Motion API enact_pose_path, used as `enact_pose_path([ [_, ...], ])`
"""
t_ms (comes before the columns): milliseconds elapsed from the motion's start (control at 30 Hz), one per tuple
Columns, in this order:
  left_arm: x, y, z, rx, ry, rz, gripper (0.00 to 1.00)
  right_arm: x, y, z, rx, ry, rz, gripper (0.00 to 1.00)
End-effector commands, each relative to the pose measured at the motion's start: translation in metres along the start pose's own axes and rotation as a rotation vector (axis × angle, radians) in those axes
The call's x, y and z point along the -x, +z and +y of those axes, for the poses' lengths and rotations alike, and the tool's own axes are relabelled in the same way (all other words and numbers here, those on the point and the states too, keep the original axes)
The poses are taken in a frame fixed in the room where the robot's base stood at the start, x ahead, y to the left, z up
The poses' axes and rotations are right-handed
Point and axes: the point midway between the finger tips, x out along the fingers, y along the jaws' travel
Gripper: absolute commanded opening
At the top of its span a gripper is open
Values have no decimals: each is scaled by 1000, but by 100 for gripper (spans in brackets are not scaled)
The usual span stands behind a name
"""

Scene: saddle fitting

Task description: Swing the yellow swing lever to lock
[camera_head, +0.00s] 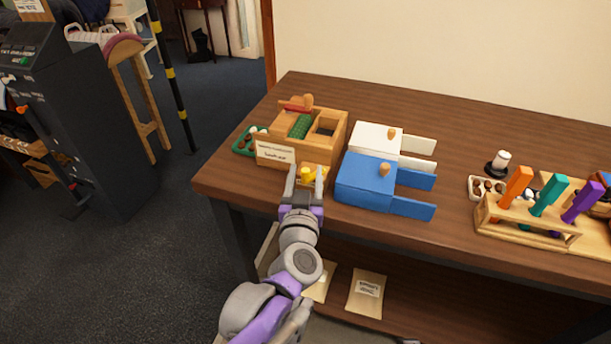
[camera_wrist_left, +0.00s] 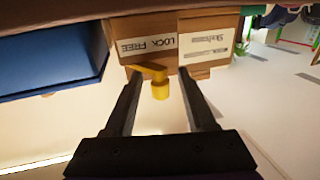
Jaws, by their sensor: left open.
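The yellow swing lever (camera_head: 307,174) sits on the front of the wooden box (camera_head: 338,132), near the table's front edge. In the left wrist view the lever (camera_wrist_left: 160,88) shows as a yellow arm with a round knob, below a label reading LOCK and FREE (camera_wrist_left: 147,46). My left gripper (camera_head: 306,174) is open, with its fingers pointing at the box front. In the left wrist view the knob lies between the two fingers (camera_wrist_left: 162,90), with gaps on both sides. Whether the fingertips reach past the knob is unclear. My right gripper is not in view.
A blue block with a wooden knob (camera_head: 362,183) and a white one (camera_head: 372,137) stand just right of the box. A green tray (camera_head: 243,142) lies at its left. A wooden rack with coloured handles (camera_head: 520,226) stands at the right. The table's back (camera_head: 440,108) is clear.

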Motion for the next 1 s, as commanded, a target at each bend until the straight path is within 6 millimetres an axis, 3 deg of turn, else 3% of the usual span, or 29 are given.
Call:
enact_pose_path([
  [267,-1,0,0,0,0,0,56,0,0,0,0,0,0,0],
  [567,-1,0,0,0,0,0,2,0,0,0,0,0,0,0],
  [1000,-3,-5,-2,0,41,17,0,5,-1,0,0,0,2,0],
])
